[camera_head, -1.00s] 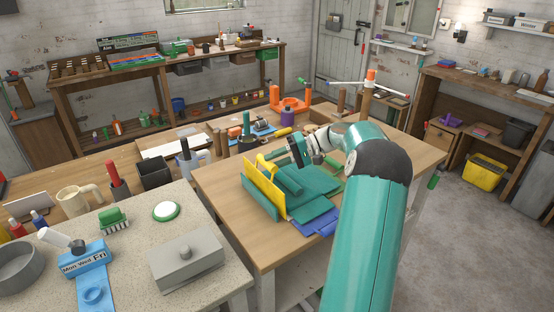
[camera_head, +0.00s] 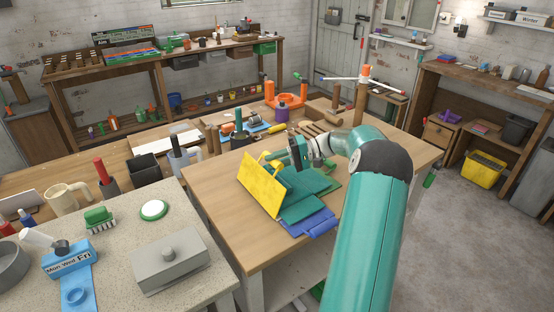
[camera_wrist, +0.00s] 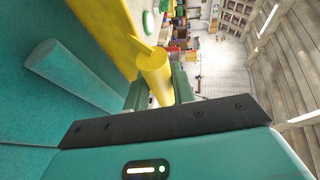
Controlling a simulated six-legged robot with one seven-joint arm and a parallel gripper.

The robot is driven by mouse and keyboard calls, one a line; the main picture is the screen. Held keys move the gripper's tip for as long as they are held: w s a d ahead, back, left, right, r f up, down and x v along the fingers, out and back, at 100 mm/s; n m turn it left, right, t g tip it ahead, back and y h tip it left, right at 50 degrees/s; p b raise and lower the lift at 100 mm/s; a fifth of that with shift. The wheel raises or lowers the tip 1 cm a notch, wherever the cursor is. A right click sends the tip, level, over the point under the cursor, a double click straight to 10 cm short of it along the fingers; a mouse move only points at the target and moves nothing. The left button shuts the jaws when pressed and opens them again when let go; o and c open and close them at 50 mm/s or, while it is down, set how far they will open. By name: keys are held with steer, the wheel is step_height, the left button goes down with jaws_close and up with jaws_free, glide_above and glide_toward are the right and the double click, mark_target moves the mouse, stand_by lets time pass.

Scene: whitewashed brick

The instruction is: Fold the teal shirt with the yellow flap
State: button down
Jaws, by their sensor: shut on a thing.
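The teal shirt (camera_head: 304,207) lies on a blue board (camera_head: 312,227) on the wooden table, with several folded layers. The yellow flap (camera_head: 262,187) stands tilted at the shirt's left side, its broad face toward the camera. In the wrist view, my gripper (camera_wrist: 158,90) is shut on the flap's yellow handle (camera_wrist: 154,66), which sits between the two fingers. The flap (camera_wrist: 108,22) and the shirt (camera_wrist: 28,115) also show there. The shirt behind the flap is hidden.
A speckled counter (camera_head: 118,245) at front left holds a grey lidded box (camera_head: 168,262) and a blue pill organiser (camera_head: 70,260). Tools and an orange stand (camera_head: 288,101) are behind the shirt. The table's left front (camera_head: 215,190) is clear.

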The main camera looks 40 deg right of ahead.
steer(key=shift+a+f, duration=0.15)
steer(key=shift+f, duration=0.5)
steer(key=c, duration=1.5)
jaws_free()
steer(key=shift+o, duration=0.2)
steer(key=shift+r, duration=0.1)
steer(key=shift+r, duration=0.25)
steer(key=shift+s+d, duration=0.15)
steer(key=shift+d, duration=0.15)
